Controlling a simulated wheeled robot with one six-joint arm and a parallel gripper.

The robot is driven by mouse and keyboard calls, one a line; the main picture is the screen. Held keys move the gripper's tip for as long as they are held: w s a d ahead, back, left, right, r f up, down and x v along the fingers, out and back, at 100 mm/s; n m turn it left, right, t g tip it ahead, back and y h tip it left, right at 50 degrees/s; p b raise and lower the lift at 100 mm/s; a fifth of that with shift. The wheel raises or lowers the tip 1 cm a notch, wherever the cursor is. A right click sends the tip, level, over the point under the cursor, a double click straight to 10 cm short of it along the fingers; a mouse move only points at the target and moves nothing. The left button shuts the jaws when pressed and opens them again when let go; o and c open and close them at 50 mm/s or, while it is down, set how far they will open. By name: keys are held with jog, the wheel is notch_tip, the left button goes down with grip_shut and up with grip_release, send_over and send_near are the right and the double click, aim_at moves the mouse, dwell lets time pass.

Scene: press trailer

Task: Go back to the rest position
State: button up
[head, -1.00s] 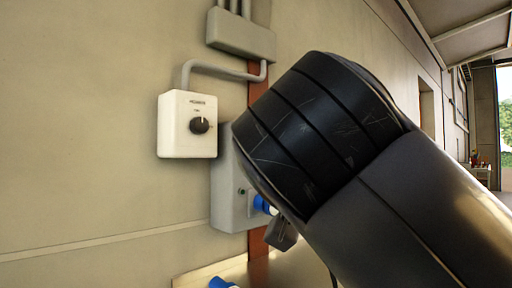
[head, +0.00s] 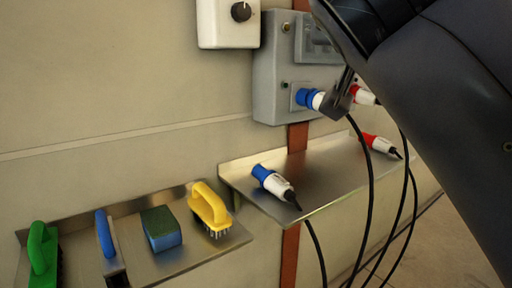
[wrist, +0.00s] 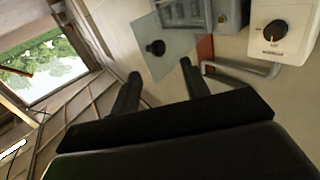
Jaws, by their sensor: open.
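My gripper (wrist: 160,69) shows in the wrist view with its two dark fingers apart and nothing between them. Beyond the fingertips are the wall, a pale square plate with a dark round knob (wrist: 155,47), and the white dial box (wrist: 276,30) at the right. In the head view my dark arm crosses the upper right, in front of part of the grey socket box (head: 275,75). A blue and white plug (head: 309,98) sits at that box. I cannot make out my fingertips clearly in the head view.
A metal shelf (head: 325,185) below the box holds a loose blue-white plug (head: 274,184) and a red-white plug (head: 381,145). Black cables hang down at the right. A lower tray (head: 190,262) holds a yellow brush (head: 209,207), sponge (head: 161,228) and green brush (head: 42,250).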

jog(key=shift+p+x, duration=0.7)
jog(key=shift+x, duration=1.7)
jog(key=shift+f, duration=0.1)
